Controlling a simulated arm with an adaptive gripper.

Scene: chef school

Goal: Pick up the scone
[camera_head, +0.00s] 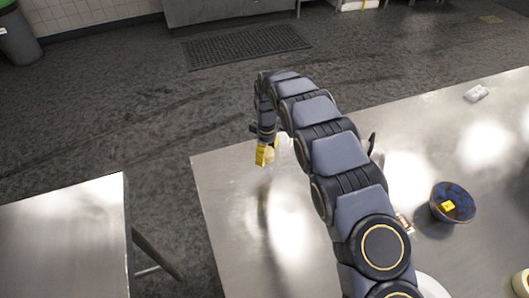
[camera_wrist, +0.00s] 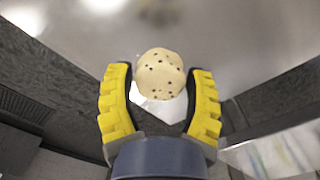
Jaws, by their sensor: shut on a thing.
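The scone (camera_wrist: 160,75) is a pale, round piece dotted with dark bits. In the wrist view it sits between the two yellow-padded fingers of my gripper (camera_wrist: 160,88), which is shut on it. In the head view my gripper (camera_head: 264,155) hangs over the left part of the metal table (camera_head: 232,190), near its far left edge. I cannot make out the scone clearly there. A small white patch shows beside the fingers, partly behind my arm.
A dark blue bowl (camera_head: 437,212) with a yellow piece inside stands on the right. A small whitish packet (camera_head: 476,93) lies at the far right. A white plate (camera_head: 432,288) is partly hidden by my arm. Another metal table (camera_head: 65,235) stands left, across a gap.

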